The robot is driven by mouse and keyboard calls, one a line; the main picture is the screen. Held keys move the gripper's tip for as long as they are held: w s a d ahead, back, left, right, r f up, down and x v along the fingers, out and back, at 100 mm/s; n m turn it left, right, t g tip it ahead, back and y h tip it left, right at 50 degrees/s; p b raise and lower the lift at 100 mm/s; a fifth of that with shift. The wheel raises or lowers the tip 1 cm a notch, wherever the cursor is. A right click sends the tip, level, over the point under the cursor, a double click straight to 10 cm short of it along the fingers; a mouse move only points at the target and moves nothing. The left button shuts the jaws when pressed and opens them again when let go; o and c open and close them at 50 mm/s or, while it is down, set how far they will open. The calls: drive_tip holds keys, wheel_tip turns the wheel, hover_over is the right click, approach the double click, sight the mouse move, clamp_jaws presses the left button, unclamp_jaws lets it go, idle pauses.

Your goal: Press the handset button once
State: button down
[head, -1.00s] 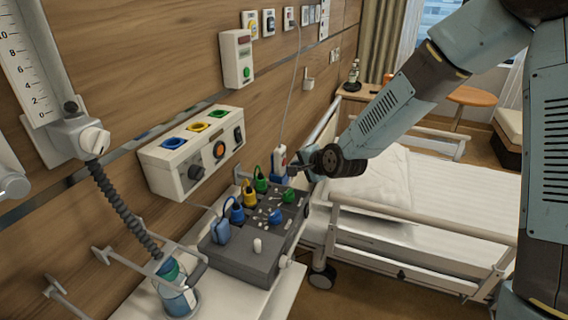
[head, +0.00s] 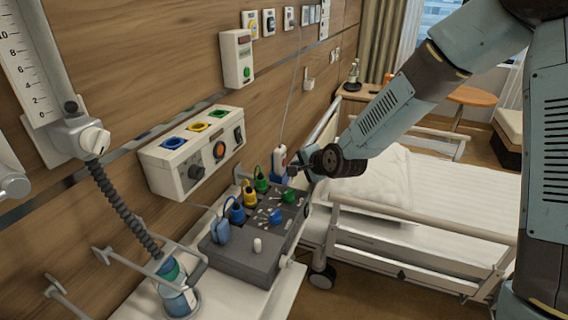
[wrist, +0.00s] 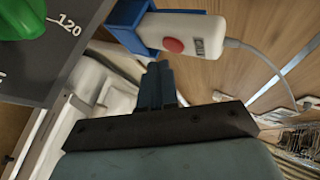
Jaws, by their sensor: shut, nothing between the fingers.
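The handset (wrist: 195,36) is white with a red round button (wrist: 173,44) and a grey label, and a white cord leaves one end. It sits in a blue holder (wrist: 128,25). In the head view the handset (head: 280,158) stands in its holder at the far end of the grey panel. My gripper (wrist: 159,70) is shut and empty. Its fingertips are just below the red button in the wrist view; I cannot tell whether they touch it. In the head view my gripper (head: 292,170) is at the right side of the handset.
The grey panel (head: 240,262) with coloured plugs and switches lies left of my gripper. A bed (head: 440,190) with a side rail stands to the right. A white wall box (head: 190,165) and a hose with a bottle (head: 178,298) are at the left.

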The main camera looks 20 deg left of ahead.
drive_tip(key=shift+a, duration=0.2)
drive_tip(key=shift+a+r, duration=0.1)
drive_tip(key=shift+a, duration=0.15)
drive_tip(key=shift+a, duration=0.45)
idle(0.8)
drive_tip(key=shift+d, duration=0.9)
drive_tip(key=shift+s+d, duration=0.2)
drive_tip(key=shift+d, duration=2.3)
drive_tip(key=shift+d, duration=0.1)
